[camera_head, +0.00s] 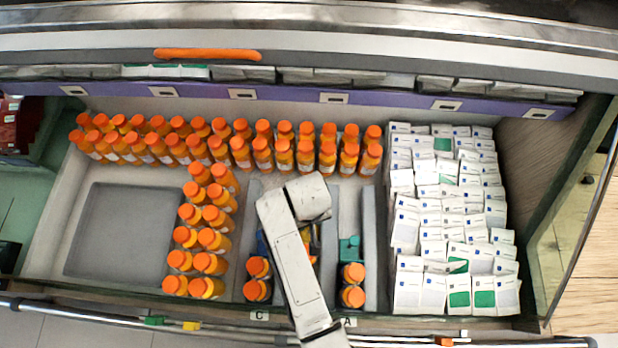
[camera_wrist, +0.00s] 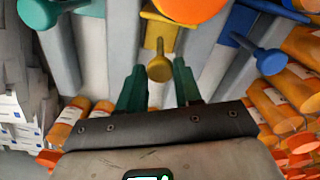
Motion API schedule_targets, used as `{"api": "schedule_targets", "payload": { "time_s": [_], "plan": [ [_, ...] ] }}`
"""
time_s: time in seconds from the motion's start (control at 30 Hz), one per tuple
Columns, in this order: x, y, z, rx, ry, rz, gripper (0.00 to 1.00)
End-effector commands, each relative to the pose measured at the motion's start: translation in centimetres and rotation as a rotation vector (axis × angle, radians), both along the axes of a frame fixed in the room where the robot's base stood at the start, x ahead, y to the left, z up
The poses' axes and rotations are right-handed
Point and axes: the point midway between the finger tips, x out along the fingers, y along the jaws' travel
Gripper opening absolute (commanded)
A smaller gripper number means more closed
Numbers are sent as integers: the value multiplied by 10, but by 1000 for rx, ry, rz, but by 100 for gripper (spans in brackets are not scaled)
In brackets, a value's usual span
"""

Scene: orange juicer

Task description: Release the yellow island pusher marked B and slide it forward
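The yellow pusher (camera_wrist: 159,45) sits in the middle lane, with its round knob towards my gripper in the wrist view. My gripper (camera_wrist: 158,68) is open, its two dark green fingers on either side of the knob with gaps visible. I cannot tell whether the fingertips are at the knob's depth. An orange cap (camera_wrist: 190,7) shows beside the pusher at the top. In the head view my arm covers the gripper and most of the middle lane; the label B is hidden.
A blue pusher (camera_wrist: 262,55) and a teal pusher (camera_wrist: 60,8) stand in the neighbouring lanes; the teal one also shows in the head view (camera_head: 349,248). Grey dividers (camera_head: 370,245) separate the lanes. Orange-capped bottles (camera_head: 210,240) and white boxes (camera_head: 440,220) flank them. A grey area (camera_head: 120,230) at left is empty.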

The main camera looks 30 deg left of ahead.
Motion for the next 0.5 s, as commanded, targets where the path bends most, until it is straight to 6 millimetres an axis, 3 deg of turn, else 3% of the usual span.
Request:
{"api": "schedule_targets", "payload": {
  "time_s": [0.23, 0.5],
  "plan": [
    [0, 0, 0, 0, 0, 0, 57],
    [0, 0, 3, 1, -1, 0, 57]
  ]
}}
